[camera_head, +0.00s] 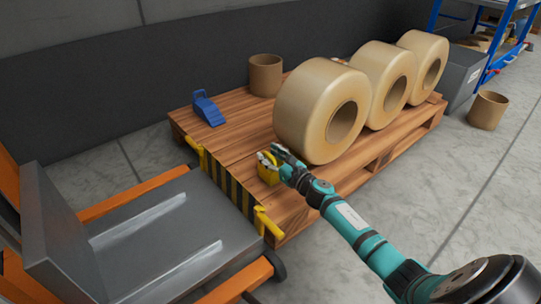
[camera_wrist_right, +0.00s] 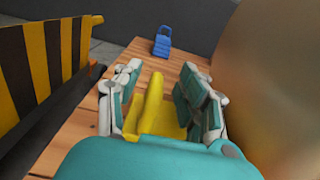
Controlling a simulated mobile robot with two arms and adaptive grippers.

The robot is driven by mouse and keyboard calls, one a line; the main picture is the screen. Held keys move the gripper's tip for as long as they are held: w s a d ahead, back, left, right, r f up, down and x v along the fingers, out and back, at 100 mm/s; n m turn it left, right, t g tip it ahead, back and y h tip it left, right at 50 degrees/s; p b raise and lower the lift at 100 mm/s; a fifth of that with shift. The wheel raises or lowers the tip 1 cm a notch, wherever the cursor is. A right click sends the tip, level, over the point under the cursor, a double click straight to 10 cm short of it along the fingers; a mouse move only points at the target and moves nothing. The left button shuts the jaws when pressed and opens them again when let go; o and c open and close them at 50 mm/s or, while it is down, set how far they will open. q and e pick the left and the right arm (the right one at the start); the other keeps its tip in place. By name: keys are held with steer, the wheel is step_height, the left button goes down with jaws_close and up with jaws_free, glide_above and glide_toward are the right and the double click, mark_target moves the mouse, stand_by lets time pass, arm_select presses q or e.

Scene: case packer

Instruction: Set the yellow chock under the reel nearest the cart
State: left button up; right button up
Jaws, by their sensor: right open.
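Three large tan reels lie on their sides in a row on the wooden pallet. The reel nearest the cart (camera_head: 308,105) is the front left one, and it fills the right side of the wrist view (camera_wrist_right: 285,70). The yellow chock (camera_head: 268,175) sits on the pallet boards in front of that reel, partly hidden by my right gripper (camera_head: 277,161). In the wrist view, the chock (camera_wrist_right: 155,107) lies between the open fingers of my right gripper (camera_wrist_right: 156,100); I cannot tell whether they touch it. My left gripper is not in view.
The cart (camera_head: 150,235), grey with orange rails, stands at the left, against a black-and-yellow striped edge (camera_head: 230,188). Another tube (camera_head: 488,110) stands on the floor right.

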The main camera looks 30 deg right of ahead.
steer(key=shift+s+f, duration=0.1)
steer(key=s+d, duration=0.1)
steer(key=s, duration=1)
steer(key=shift+s+d, duration=0.35)
